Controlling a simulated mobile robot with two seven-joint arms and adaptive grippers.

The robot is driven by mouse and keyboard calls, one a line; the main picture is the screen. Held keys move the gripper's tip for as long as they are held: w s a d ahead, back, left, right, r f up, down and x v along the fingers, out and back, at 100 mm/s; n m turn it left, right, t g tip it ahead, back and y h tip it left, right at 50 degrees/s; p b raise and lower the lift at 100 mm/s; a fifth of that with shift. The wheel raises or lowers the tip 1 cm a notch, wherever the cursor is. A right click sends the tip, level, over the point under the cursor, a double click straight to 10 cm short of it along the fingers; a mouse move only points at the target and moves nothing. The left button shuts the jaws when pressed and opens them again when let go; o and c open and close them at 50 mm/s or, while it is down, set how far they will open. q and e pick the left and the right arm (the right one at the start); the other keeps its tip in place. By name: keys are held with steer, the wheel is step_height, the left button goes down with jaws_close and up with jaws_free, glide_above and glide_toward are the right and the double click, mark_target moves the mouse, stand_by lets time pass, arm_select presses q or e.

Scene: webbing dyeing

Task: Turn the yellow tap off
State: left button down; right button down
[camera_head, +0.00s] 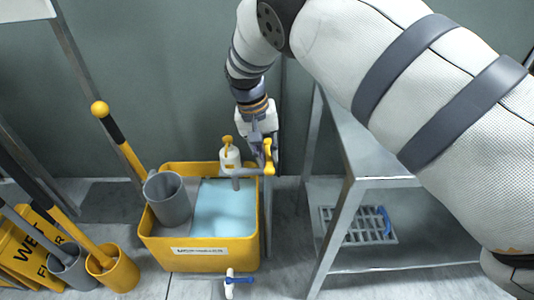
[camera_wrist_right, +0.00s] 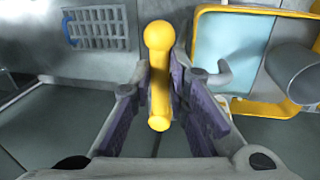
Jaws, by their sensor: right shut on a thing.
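The yellow tap handle (camera_head: 268,152) is above the right rim of a yellow tub (camera_head: 158,222), beside a pale spout pipe (camera_head: 250,171). My right gripper (camera_head: 265,136) comes down on it from above. In the right wrist view the yellow handle (camera_wrist_right: 160,75) is a bar with rounded ends. It lies between the purple-padded fingers of my right gripper (camera_wrist_right: 168,100), which is shut on it. The spout (camera_wrist_right: 238,73) shows at the right there. The far parts of the tap are partly hidden by the gripper. My left gripper is not in view.
Light-blue liquid (camera_head: 222,208) and a grey bucket (camera_head: 168,200) are in the tub. A blue-handled tap (camera_head: 236,282) sits in front. Mops and a yellow floor sign (camera_head: 35,250) stand left. A metal shelf (camera_head: 410,190) with a grate (camera_head: 357,226) is close on the right.

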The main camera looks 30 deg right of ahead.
steer(key=shift+a, duration=0.1)
steer(key=c, duration=1.5)
jaws_free()
steer(key=shift+c, duration=0.2)
step_height(320, 180, up, 12)
steer(key=w+a, duration=0.1)
steer(key=a, duration=0.1)
steer(key=shift+f, duration=0.2)
